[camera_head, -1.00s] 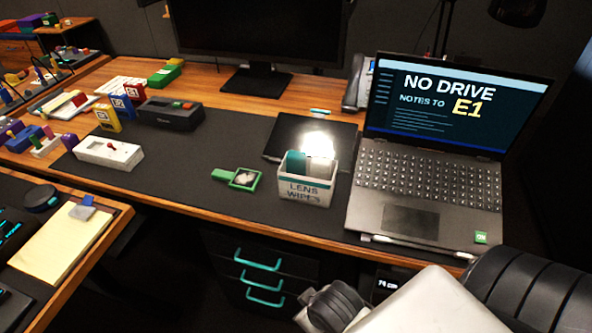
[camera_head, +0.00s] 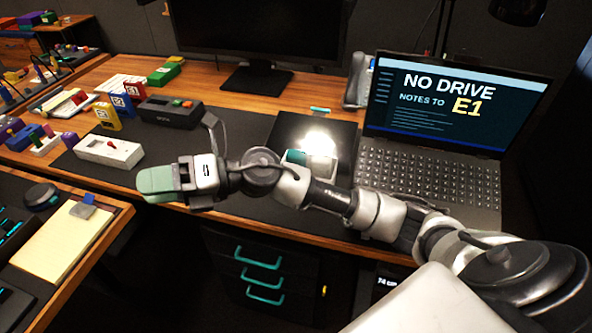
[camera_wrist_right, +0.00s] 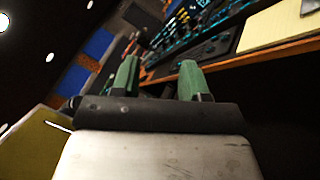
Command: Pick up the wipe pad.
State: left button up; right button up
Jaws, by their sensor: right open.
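The lens wipes box stands on the dark desk mat in front of the laptop, and my right arm hides most of it. A teal pad (camera_head: 295,157) and a paler pad (camera_head: 321,167) show at its top; I cannot tell which is the wipe pad. My right gripper (camera_head: 158,184) is well to the left of the box, above the desk's front edge, with its green fingers pointing left. In the right wrist view the fingers (camera_wrist_right: 159,80) are apart with nothing between them. My left gripper is not in view.
The open laptop (camera_head: 430,180) stands to the right of the box. A white device (camera_head: 108,152) and a black device (camera_head: 170,113) stand on the mat beyond my right gripper. A side table with a yellow notepad (camera_head: 65,238) is at the lower left. Drawers with teal handles (camera_head: 262,258) are below the desk.

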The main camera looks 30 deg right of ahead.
jog(key=w+d+f+n+g+h, duration=0.2)
jog(key=d+f+n+g+h, duration=0.2)
jog(key=n+h, duration=0.15)
notch_tip(320, 180, up, 2)
jog(key=h, duration=1.4)
send_over(297, 153)
jog(key=w+a, duration=0.1)
jog(key=shift+a+r+m+g+y, duration=0.15)
jog(key=shift+a+m+g+y, duration=0.1)
jog(key=shift+g, duration=0.15)
jog(key=f, duration=0.4)
jog(key=shift+d+f, duration=0.2)
jog(key=shift+d, duration=0.15)
jog(key=shift+s+f, duration=0.1)
jog(key=shift+f, duration=0.45)
jog(key=f, duration=0.3)
jog(key=d+f, duration=0.1)
jog(key=shift+s+f, duration=0.2)
jog(key=shift+s, duration=0.15)
jog(key=shift+a+f, duration=0.1)
jog(key=shift+f, duration=0.25)
jog(key=shift+c, duration=0.2)
